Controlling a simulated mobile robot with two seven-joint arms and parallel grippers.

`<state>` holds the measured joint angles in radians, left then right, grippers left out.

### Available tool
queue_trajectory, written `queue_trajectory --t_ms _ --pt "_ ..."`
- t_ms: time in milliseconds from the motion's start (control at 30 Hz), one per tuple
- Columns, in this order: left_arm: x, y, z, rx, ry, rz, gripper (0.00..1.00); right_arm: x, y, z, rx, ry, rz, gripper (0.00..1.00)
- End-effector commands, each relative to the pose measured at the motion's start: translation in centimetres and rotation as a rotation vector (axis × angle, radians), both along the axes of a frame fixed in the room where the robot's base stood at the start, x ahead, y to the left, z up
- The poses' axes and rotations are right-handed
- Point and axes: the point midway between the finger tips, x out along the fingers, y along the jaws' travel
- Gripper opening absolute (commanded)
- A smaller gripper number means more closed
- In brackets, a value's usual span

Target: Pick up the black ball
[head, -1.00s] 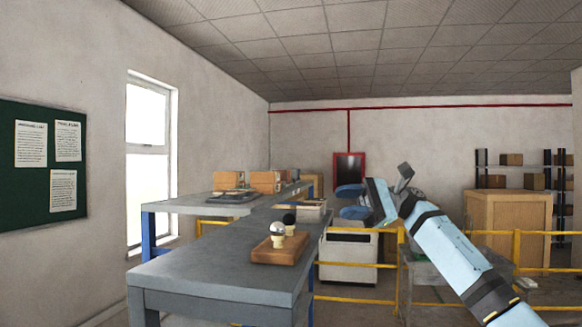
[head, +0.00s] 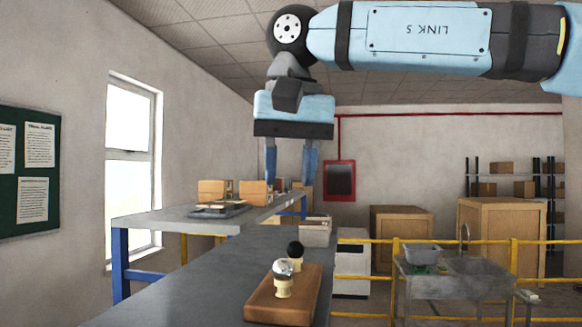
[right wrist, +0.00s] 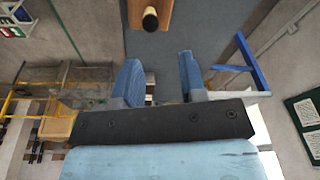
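The black ball (head: 295,248) rests on a cream holder at the far end of a wooden board (head: 260,306) on the grey table. A shiny silver ball (head: 282,267) sits on another cream holder in front of it. In the right wrist view the black ball (right wrist: 149,22) shows near the top edge, beyond the fingertips. My right gripper (head: 290,180) points down, open and empty, above the table and apart from the ball. It also shows in the right wrist view (right wrist: 157,70). My left gripper is not in view.
The grey table (head: 215,285) has bare room left of the board. A pale box-like stack (head: 314,234) stands behind the black ball. A second table (head: 160,224) at the left holds cardboard boxes (head: 253,193) and a dark tray. A sink (head: 465,266) and yellow rails are at the right.

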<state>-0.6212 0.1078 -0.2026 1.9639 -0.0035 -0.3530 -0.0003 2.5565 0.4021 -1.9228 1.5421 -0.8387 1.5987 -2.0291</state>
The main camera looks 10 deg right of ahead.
Motion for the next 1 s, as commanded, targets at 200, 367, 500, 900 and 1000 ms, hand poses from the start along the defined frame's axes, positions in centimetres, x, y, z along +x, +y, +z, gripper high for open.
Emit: queue_trajectory --t_ms 200,367,500,900,1000 --pt "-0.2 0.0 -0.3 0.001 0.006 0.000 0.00 0.0 -1.0 -1.1 -0.041 -0.016 -0.024 0.38" --pt "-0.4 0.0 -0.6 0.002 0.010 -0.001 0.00 0.6 -1.0 -4.1 -0.040 -0.017 -0.024 0.38" --pt "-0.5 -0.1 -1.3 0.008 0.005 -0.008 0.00 1.2 -1.1 -7.2 -0.035 -0.013 -0.023 0.38" --pt "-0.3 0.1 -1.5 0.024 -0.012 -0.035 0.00 1.8 -1.1 -9.7 -0.036 -0.016 -0.022 0.38" --pt "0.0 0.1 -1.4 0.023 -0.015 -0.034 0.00 1.8 -1.1 -9.6 -0.036 -0.016 -0.022 0.38"
